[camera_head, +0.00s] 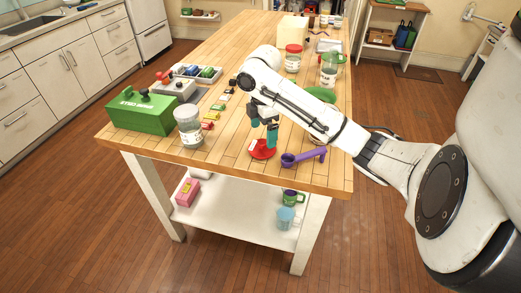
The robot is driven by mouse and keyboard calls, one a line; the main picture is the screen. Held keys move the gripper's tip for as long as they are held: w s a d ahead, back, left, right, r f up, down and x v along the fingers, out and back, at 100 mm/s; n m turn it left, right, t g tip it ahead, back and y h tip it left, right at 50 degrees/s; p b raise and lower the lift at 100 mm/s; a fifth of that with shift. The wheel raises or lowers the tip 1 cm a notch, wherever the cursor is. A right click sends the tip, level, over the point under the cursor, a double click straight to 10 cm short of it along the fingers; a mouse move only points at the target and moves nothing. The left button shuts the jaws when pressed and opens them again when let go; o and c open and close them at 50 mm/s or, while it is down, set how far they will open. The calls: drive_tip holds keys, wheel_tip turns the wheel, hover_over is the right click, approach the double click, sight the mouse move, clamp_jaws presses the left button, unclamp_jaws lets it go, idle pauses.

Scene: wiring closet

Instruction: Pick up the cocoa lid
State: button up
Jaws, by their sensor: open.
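A round red lid-like piece (262,150), which I take for the cocoa lid, lies near the front edge of the wooden table (222,168). A small pale patch shows on its left side. My gripper (262,128) is right above it, pointing down, with teal fingertips spread apart. The right fingertip hangs just over or beside the red piece; I cannot tell whether it touches. No object shows between the fingers. Part of the red piece's far side is hidden behind the fingers.
A purple scoop (304,157) lies close to the right. A glass jar (189,127) and green box (142,113) stand to the left. A jar with a red lid (293,58) stands farther back. Small coloured pieces lie left of my gripper.

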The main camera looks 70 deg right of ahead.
sight(263, 141)
wheel_tip(263, 141, down, 5)
drive_tip(key=shift+f+p, duration=0.1)
drive_tip(key=shift+p, duration=0.35)
drive_tip(key=c, duration=0.9)
